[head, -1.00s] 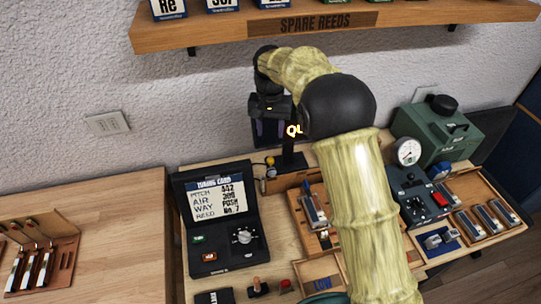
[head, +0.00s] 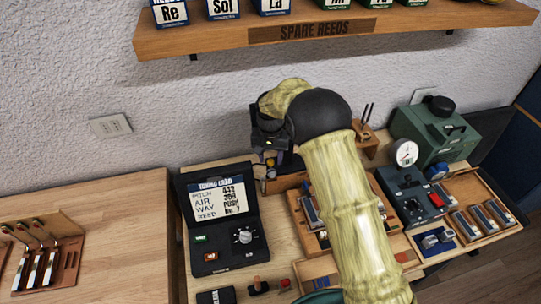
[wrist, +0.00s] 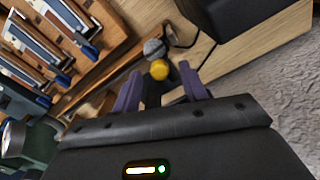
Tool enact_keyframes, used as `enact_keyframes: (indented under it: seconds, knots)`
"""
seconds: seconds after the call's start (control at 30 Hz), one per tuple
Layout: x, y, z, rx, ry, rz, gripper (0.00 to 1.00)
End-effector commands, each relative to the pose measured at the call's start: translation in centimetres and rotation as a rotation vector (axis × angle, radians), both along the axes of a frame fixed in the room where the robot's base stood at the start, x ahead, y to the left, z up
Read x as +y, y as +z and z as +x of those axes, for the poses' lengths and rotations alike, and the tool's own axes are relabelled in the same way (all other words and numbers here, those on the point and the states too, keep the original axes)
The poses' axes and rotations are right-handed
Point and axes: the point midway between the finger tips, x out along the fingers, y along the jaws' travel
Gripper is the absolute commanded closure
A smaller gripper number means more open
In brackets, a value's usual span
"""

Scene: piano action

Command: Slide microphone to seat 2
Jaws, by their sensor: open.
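The microphone (wrist: 153,47) shows a grey rounded head, with a yellow knob (wrist: 160,69) beside it, in the wrist view. In the head view my gripper (head: 268,142) is above the microphone, and my arm hides part of the bench. I cannot make out which place is seat 2.
The black tuning box (head: 222,228) stands left of the microphone. A wooden tray of reeds (wrist: 60,40) lies close to the gripper. A green machine (head: 436,135) and gauge (head: 404,153) stand at right. The spare reeds shelf (head: 340,28) hangs above.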

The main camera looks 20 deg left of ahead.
Motion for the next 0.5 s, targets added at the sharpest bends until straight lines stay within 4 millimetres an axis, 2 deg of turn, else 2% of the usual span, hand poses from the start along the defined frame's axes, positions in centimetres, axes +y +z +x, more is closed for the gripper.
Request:
enact_keyframes:
  seconds: [0.13, 0.37, 0.5]
  knots:
    - [-0.03, -0.74, -0.04, 0.001, 0.0, 0.0, 0.57]
    - [-0.01, -0.8, -0.02, 0.0, 0.0, 0.0, 0.57]
    - [-0.01, -0.78, -0.02, 0.0, 0.0, 0.0, 0.84]
